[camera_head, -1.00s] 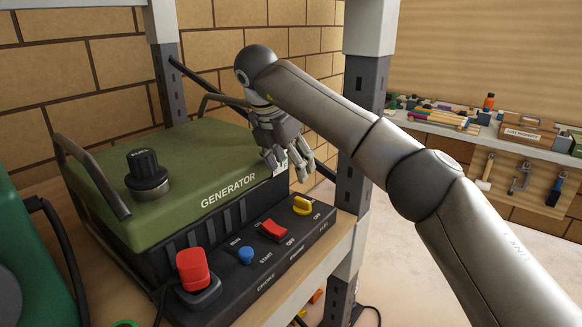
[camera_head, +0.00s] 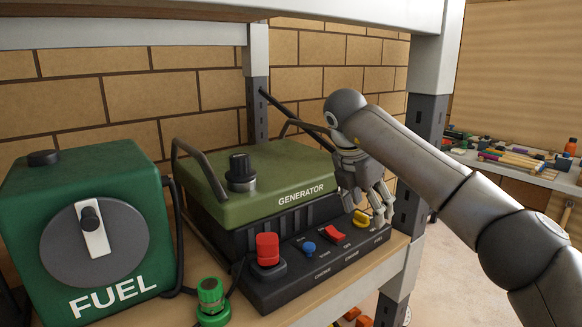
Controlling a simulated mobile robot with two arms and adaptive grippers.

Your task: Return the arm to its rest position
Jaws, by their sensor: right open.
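My right gripper (camera_head: 374,216) is open and empty, fingers pointing down at the right end of the generator's control panel (camera_head: 318,262). Its fingertips appear close beside the yellow switch (camera_head: 361,218); I cannot tell whether they touch it. My right arm (camera_head: 420,165) reaches in from the lower right. The green generator (camera_head: 265,180) sits on the shelf, with a black knob on top. Its panel also carries a red switch (camera_head: 333,235), a blue button (camera_head: 309,247) and a large red button (camera_head: 267,248). My left gripper is not in view.
A green fuel tank (camera_head: 30,225) with a grey dial stands left of the generator, a green fitting (camera_head: 211,297) in front of it. Shelf posts (camera_head: 428,120) and an upper shelf beam (camera_head: 330,12) enclose the space. A workbench with tools (camera_head: 520,165) lies at the right.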

